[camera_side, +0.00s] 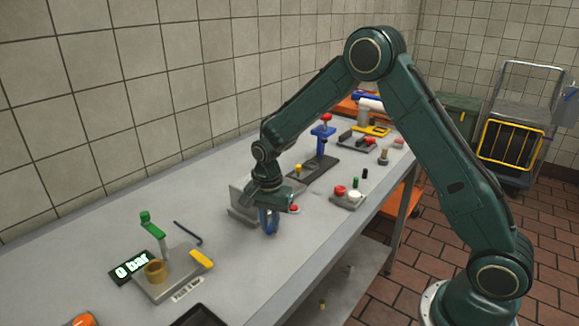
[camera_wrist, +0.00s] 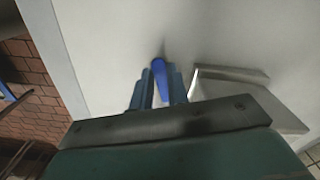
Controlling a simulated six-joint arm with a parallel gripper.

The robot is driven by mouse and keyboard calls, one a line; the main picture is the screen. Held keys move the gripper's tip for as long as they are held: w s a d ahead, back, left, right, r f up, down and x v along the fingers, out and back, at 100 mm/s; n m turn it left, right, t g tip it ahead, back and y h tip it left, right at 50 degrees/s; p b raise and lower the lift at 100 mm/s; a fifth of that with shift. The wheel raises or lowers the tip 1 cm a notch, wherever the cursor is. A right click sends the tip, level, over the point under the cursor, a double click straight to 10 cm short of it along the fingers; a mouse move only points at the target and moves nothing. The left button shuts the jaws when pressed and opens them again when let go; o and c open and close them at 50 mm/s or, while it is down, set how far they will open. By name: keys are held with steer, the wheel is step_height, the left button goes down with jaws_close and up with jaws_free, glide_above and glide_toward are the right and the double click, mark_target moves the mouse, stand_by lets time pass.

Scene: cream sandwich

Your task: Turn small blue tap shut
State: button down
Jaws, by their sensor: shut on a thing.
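My gripper (camera_side: 269,228) points down close over the grey bench, left of the middle in the side view. In the wrist view its two blue fingers (camera_wrist: 162,84) stand either side of a bright blue elongated piece, which looks like the small blue tap's handle (camera_wrist: 161,70). The gripper is shut on it. The fingers hide its lower part, and I cannot make out the tap's body or the angle of its handle in the side view.
A grey metal block (camera_wrist: 228,82) stands right beside the fingers. A red button (camera_side: 294,209) is close by. A plate with a brass cup (camera_side: 155,271), a green-handled lever (camera_side: 152,226) and a "0 bar" display (camera_side: 130,267) sits to the left.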

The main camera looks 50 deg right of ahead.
steer(key=shift+w+a+m, duration=0.1)
steer(key=shift+w+m, duration=0.35)
steer(key=shift+m, duration=0.6)
steer(key=shift+w+m, duration=0.4)
steer(key=shift+m, duration=0.65)
steer(key=c, duration=1.4)
jaws_free()
steer(key=shift+o, duration=0.2)
steer(key=shift+s+n, duration=0.2)
steer(key=shift+n, duration=0.2)
